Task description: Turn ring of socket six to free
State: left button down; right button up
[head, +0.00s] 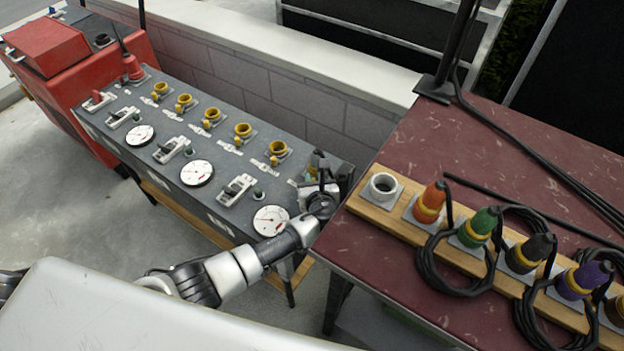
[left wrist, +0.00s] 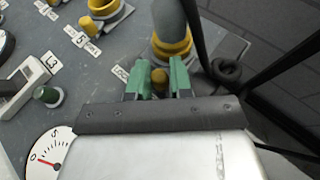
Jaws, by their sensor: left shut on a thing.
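Socket six is at the right end of the grey panel (head: 225,150), mostly hidden by my gripper in the head view. In the left wrist view, a grey plug (left wrist: 171,22) stands upright in it, with the yellow ring (left wrist: 172,48) around its base. My left gripper (head: 318,184) is over this socket. Its green fingertips (left wrist: 160,82) are shut on the ring's small yellow knob (left wrist: 160,76), one on each side. The label beside the socket is mostly covered, so I cannot read the ring's position. My right gripper is not in view.
Several other yellow sockets, including socket five (head: 278,151), line the panel, with switches and round gauges (head: 271,220) in front. A block wall (head: 270,95) stands behind. At right, a dark red table (head: 500,150) holds a wooden board with an empty white socket (head: 383,185) and cabled plugs (head: 429,203).

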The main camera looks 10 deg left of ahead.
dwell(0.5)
pick_arm(q)
jog(key=c, duration=1.1)
grip_release()
jog(key=shift+o, duration=0.2)
jog(key=shift+a, duration=0.1)
